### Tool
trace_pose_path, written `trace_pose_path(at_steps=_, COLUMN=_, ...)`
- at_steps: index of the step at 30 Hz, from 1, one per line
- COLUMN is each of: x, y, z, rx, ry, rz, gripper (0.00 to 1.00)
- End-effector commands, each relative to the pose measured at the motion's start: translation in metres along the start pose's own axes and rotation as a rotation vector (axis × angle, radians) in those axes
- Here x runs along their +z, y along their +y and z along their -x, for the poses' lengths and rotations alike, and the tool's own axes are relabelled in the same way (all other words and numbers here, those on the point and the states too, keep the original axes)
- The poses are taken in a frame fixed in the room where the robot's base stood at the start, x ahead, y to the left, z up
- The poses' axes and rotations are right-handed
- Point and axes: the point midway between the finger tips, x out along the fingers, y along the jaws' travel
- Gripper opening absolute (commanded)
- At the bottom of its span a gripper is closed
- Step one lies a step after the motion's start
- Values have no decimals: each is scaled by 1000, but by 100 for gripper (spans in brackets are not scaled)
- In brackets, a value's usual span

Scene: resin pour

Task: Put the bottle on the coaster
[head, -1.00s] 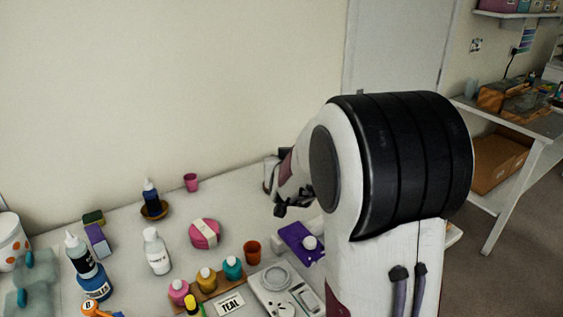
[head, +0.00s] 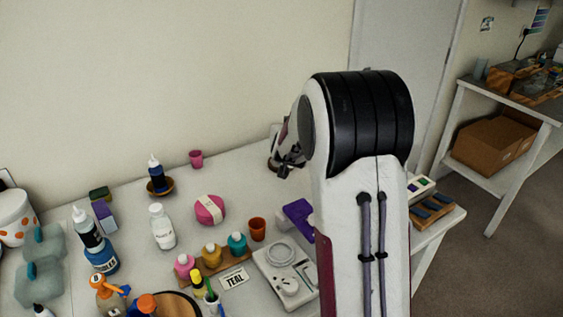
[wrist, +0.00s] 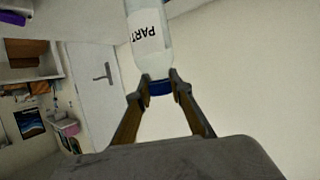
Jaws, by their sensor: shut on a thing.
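My gripper (head: 288,160) is at the far right of the white table, partly hidden behind my arm in the head view. In the wrist view, my gripper (wrist: 160,84) is shut on the blue cap of a clear bottle (wrist: 147,40) with a white label reading "PART". The bottle's far end is cut off by the frame edge. In the head view I cannot make the held bottle out clearly. A round wooden disc (head: 172,308) with a dark rim is cut off at the bottom edge; I cannot tell whether it is the coaster.
A white bottle (head: 162,228), a pink round package (head: 210,209) and an orange cup (head: 257,229) stand mid-table. A dark blue bottle (head: 157,178) stands in a brown dish. A scale (head: 285,270) and several paint bottles are in front. Bare table lies behind the orange cup.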

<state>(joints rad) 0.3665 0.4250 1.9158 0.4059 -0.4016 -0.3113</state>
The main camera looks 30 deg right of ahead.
Motion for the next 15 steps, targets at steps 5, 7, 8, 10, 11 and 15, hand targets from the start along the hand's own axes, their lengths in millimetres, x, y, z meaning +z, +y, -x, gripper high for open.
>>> trace_pose_path(at_steps=5, x=-15, y=0, z=-27, rx=8, ry=2, rz=-4, gripper=0)
trace_pose_path(at_steps=7, x=-21, y=-1, z=-37, rx=9, ry=2, rz=-5, gripper=0)
trace_pose_path(at_steps=8, x=-23, y=-1, z=-40, rx=9, ry=2, rz=-4, gripper=0)
trace_pose_path(at_steps=10, x=-30, y=-2, z=-49, rx=8, ry=2, rz=-4, gripper=0)
trace_pose_path(at_steps=11, x=-33, y=-3, z=-52, rx=7, ry=2, rz=-4, gripper=0)
trace_pose_path(at_steps=15, x=-47, y=-6, z=-65, rx=0, ry=3, rz=-1, gripper=0)
